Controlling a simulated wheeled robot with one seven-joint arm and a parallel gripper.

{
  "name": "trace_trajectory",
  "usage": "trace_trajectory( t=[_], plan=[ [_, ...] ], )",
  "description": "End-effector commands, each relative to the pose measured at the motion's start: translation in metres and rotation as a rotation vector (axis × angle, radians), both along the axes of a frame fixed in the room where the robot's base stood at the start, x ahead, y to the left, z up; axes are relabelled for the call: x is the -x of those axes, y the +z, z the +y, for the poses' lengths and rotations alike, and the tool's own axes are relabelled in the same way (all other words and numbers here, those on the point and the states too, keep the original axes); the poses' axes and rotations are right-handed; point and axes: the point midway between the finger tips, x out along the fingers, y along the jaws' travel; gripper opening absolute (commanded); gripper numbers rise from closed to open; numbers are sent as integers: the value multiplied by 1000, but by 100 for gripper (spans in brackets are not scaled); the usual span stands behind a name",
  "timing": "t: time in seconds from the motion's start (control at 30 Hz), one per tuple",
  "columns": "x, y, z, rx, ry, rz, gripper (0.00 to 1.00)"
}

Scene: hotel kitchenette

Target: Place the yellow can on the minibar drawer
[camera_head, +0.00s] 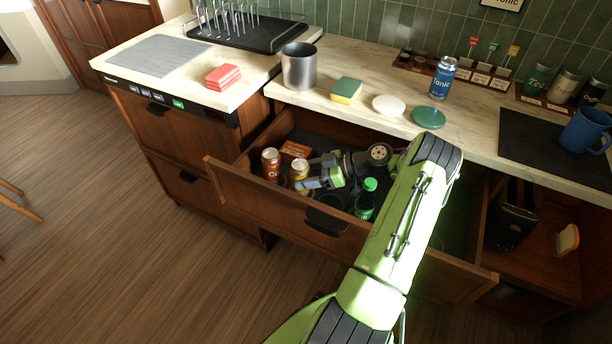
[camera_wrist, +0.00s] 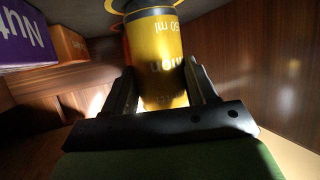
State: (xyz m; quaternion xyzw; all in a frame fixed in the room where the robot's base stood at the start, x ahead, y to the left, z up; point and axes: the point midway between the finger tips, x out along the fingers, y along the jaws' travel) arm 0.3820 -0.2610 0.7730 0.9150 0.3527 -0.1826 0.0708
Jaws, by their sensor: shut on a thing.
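The yellow can (camera_head: 300,170) is inside the open wooden minibar drawer (camera_head: 270,196), towards its left end. My gripper (camera_head: 311,176) reaches down into the drawer and is shut on the can. In the wrist view the yellow can (camera_wrist: 155,58) stands between the two dark fingers of my gripper (camera_wrist: 160,92), its "50 ml" print upside down in the picture. Whether the can touches the drawer floor cannot be told. Part of the can is hidden by my gripper in the head view.
In the drawer, an orange-red can (camera_head: 271,164) and an orange box (camera_head: 296,150) are close by the yellow can. A green-capped bottle (camera_head: 366,198) stands right of my gripper. A purple box (camera_wrist: 25,38) shows in the wrist view. The countertop (camera_head: 340,105) overhangs behind.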

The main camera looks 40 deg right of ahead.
Motion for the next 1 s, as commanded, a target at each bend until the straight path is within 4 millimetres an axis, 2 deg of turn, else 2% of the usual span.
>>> trace_trajectory(
  t=[0.1,0.13,0.27,0.3,0.6,0.9,1.0],
  plan=[
    [0,-3,0,0,0,-1,16],
    [0,-3,0,-1,0,1,61],
    [0,-2,0,-1,0,1,81],
    [0,-2,0,-1,0,1,83],
    [0,2,0,-1,0,0,83],
    [41,25,-38,-1,-4,-2,83],
    [49,29,-45,-1,-2,-2,83]
  ],
)
